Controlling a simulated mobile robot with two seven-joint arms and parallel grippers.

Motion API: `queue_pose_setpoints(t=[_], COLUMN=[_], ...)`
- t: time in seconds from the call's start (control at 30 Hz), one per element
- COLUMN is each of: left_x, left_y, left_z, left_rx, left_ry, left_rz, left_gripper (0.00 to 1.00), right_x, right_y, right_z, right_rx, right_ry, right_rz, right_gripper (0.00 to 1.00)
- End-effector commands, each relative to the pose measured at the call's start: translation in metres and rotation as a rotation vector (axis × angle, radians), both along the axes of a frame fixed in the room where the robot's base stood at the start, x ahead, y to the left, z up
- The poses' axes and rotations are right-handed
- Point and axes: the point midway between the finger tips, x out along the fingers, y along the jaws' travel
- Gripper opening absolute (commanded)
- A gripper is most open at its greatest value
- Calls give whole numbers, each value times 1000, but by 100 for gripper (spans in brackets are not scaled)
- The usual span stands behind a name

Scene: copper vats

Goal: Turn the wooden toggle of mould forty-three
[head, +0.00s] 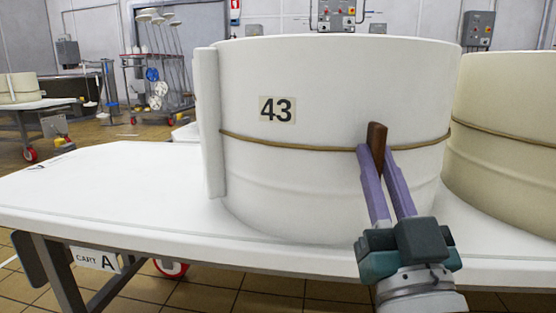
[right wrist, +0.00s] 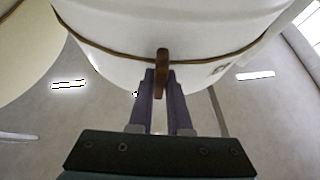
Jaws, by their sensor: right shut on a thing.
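Mould forty-three (head: 310,105) is a large white round mould with a "43" label (head: 277,109), standing on a white cart table. A brown cord (head: 290,147) runs around it. The wooden toggle (head: 377,138) is a dark brown stick on the cord at the mould's front right, close to upright. My right gripper (head: 374,152) has its purple fingers shut on the toggle from below. The right wrist view shows the toggle (right wrist: 162,70) between the fingertips (right wrist: 160,76), against the cord. The fingers hide part of the toggle. My left gripper is not in view.
A cream mould (head: 505,130) with its own cord stands close on the right. The white table top (head: 110,190) is bare to the left, with a "CART A" sign (head: 95,260) below its edge. A rack with hanging tools (head: 160,75) stands far behind.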

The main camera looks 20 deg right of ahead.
Motion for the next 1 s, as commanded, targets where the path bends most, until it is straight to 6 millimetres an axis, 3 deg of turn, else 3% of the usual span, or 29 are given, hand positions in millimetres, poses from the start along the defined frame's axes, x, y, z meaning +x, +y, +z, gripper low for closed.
queue_pose_setpoints(t=[0.17,0.2,0.43,0.77,1.0], left_x=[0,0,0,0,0], left_y=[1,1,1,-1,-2], left_z=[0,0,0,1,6], left_rx=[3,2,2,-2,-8], left_ry=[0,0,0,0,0], left_rz=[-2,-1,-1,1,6], left_gripper=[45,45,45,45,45], right_x=[0,0,0,-4,-38], right_y=[0,0,0,1,14], right_z=[-2,-2,-1,-4,-27], right_rx=[4,4,2,1,0], right_ry=[6,6,3,4,9], right_rz=[0,0,1,0,1], right_gripper=[0,20,45,46,46])
